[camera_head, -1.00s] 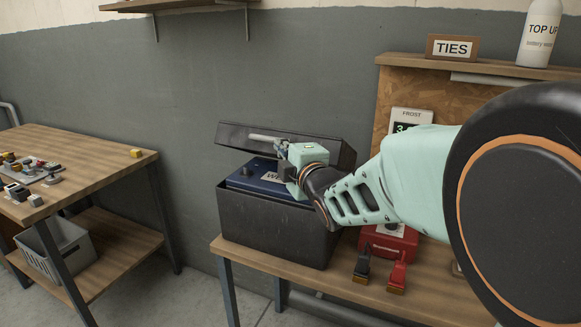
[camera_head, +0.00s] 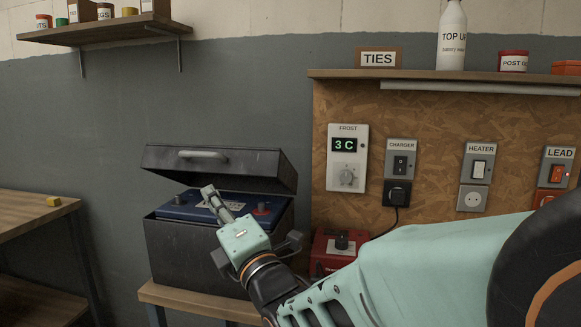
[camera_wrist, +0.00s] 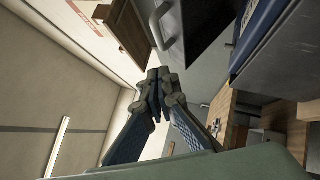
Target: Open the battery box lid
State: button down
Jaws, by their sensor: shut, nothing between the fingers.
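The black battery box (camera_head: 190,250) stands on the bench. Its lid (camera_head: 222,166) is raised and tilted back, with a grey handle (camera_head: 203,154) on its face. A blue battery (camera_head: 187,208) with a red terminal sits inside the box. In the wrist view the lid's handle (camera_wrist: 157,22) shows at the top. My gripper (camera_head: 208,190) is in front of the open box, below the handle and apart from it. It is shut and empty; its closed fingers (camera_wrist: 155,80) show in the wrist view. My gripper hides part of the battery and the box front.
A red charger (camera_head: 325,250) stands right of the box. A board (camera_head: 420,125) behind holds a frost display, switches and sockets. A shelf (camera_head: 340,75) above carries a bottle and small items. A wooden table (camera_head: 25,225) is at the left.

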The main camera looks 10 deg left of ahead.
aim_at(201, 156)
jog(key=x, duration=0.3)
jog(key=d+x, duration=0.1)
jog(key=x, duration=0.2)
jog(key=w+p+x, duration=0.1)
jog(key=x, duration=0.2)
jog(key=shift+w+r, duration=0.6)
jog(key=shift+w, duration=0.25)
